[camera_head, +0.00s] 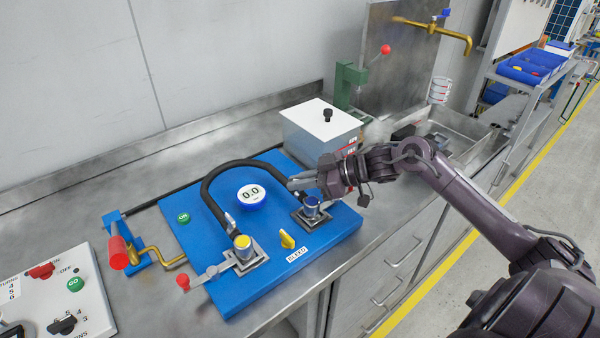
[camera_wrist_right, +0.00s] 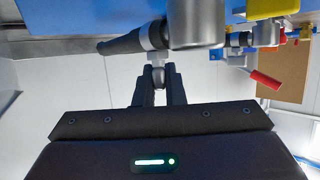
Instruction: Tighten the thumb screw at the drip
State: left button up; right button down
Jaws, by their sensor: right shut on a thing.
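My right gripper (camera_head: 298,183) reaches in from the right over the blue board (camera_head: 275,290), beside the blue-topped fitting (camera_head: 311,206). In the right wrist view my right gripper (camera_wrist_right: 158,92) has its fingers shut on a small grey rounded thumb screw (camera_wrist_right: 158,72). The thumb screw sits at a grey collar on the end of the black hose (camera_wrist_right: 125,43). In the head view the fingers and wrist hide the thumb screw. The hose (camera_head: 215,188) arches from there to the yellow-topped fitting (camera_head: 243,243). I cannot make out a drip. My left gripper is not in view.
A round gauge reading 0.0 (camera_head: 251,195) and a yellow knob (camera_head: 287,240) are on the board. A red-ended lever (camera_head: 184,281) stands by the yellow-topped fitting. A white-topped box (camera_head: 322,118) is behind my right gripper. A control panel (camera_head: 50,300) lies left.

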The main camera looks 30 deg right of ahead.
jog(key=m+t+h+p, duration=0.1)
jog(key=p, duration=0.1)
jog(key=m+t+h+p, duration=0.1)
jog(key=m+h+p, duration=0.1)
jog(key=m+t+h+p, duration=0.1)
jog(key=p, duration=0.1)
jog(key=shift+r+m+h+p, duration=0.3)
jog(key=shift+r+p, duration=0.05)
jog(key=shift+p, duration=0.05)
jog(key=shift+m+h+p, duration=0.35)
jog(key=shift+m+h, duration=0.05)
jog(key=shift+f+m+t+h+p, duration=0.15)
jog(key=shift+m+t+h+p, duration=0.25)
jog(key=shift+m+h, duration=0.4)
jog(key=shift+f+m+t+h+p, duration=0.1)
jog(key=shift+m+t+h+p, duration=0.25)
jog(key=shift+m+h, duration=0.45)
jog(key=c, duration=1.5)
grip_release()
